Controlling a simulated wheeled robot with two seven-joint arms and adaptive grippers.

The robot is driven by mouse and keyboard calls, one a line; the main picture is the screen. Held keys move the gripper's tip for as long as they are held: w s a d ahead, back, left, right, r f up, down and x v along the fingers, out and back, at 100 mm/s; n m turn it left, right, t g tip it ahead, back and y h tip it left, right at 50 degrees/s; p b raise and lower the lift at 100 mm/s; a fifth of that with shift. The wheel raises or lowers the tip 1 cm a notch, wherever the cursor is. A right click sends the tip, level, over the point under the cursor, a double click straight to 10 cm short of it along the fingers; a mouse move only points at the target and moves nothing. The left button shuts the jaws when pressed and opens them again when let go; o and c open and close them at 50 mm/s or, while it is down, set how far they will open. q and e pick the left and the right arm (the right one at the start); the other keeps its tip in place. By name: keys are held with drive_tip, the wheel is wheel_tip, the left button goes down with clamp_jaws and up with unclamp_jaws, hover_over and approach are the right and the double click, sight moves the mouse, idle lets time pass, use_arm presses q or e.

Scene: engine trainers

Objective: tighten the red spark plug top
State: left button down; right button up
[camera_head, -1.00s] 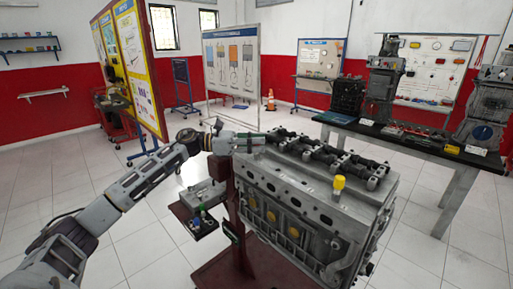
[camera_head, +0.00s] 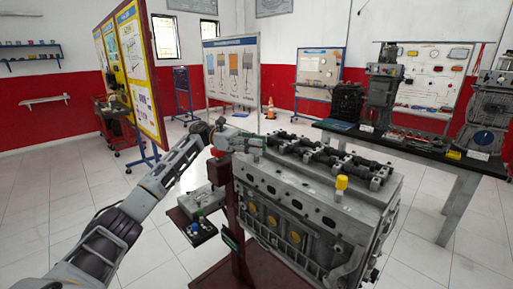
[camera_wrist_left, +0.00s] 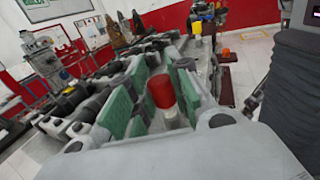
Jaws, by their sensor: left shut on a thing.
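The red spark plug top (camera_wrist_left: 162,92) shows in the left wrist view, between the green-padded fingers of my left gripper (camera_wrist_left: 155,98). The gripper is shut on it. In the head view my left gripper (camera_head: 256,143) is at the left end of the engine block (camera_head: 310,205), level with its top. The red top is hidden there. My right gripper is in neither view.
A small stand with parts (camera_head: 200,224) is left of the engine. A black-topped bench (camera_head: 408,143) with engine parts is at the right. The tiled floor at the left is mostly clear.

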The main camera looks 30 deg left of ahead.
use_arm(q)
drive_tip(key=shift+m+g+b, duration=0.35)
drive_tip(key=shift+m+g, duration=0.45)
drive_tip(key=shift+g, duration=0.4)
drive_tip(key=shift+m+g, duration=0.5)
drive_tip(key=shift+g, duration=0.3)
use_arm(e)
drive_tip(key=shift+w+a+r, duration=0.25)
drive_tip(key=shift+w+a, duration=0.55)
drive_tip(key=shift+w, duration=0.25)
use_arm(q)
drive_tip(key=shift+g+y+b, duration=0.3)
drive_tip(key=shift+g+b, duration=0.05)
drive_tip(key=shift+g, duration=0.15)
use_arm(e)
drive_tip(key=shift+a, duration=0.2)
use_arm(q)
drive_tip(key=shift+m, duration=0.4)
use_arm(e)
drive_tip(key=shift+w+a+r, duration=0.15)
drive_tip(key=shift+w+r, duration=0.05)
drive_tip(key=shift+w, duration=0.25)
use_arm(q)
drive_tip(key=c, duration=1.4)
unclamp_jaws()
drive_tip(key=shift+c, duration=0.2)
drive_tip(key=shift+o, duration=0.8)
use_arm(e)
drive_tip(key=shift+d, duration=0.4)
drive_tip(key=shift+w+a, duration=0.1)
